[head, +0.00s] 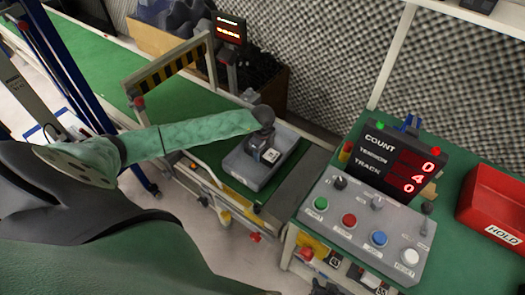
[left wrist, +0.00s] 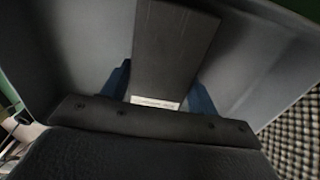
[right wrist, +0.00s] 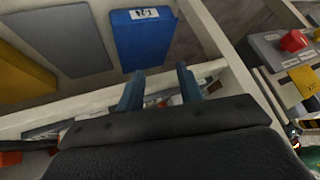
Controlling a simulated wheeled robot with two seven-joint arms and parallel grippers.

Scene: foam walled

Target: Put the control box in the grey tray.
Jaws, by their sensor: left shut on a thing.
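The control box (left wrist: 170,50) is a dark, blocky thing with a small white label, seen in the left wrist view between the blue fingers of my left gripper (left wrist: 160,92). The left gripper is shut on it. Grey walls of the tray (left wrist: 255,55) surround it there. In the head view my left gripper (head: 262,150) is down over the grey tray (head: 240,172), which sits on the green conveyor. The gripper hides most of the box there, and I cannot tell whether the box touches the tray floor. My right gripper (right wrist: 160,88) is open and empty.
Right of the tray stands a console (head: 365,225) with coloured buttons and a red-digit display (head: 400,162). A red HOLD bin (head: 495,205) is at the far right. A striped barrier (head: 170,70) crosses the conveyor. Blue (right wrist: 145,40) and yellow (right wrist: 22,72) panels show below my right gripper.

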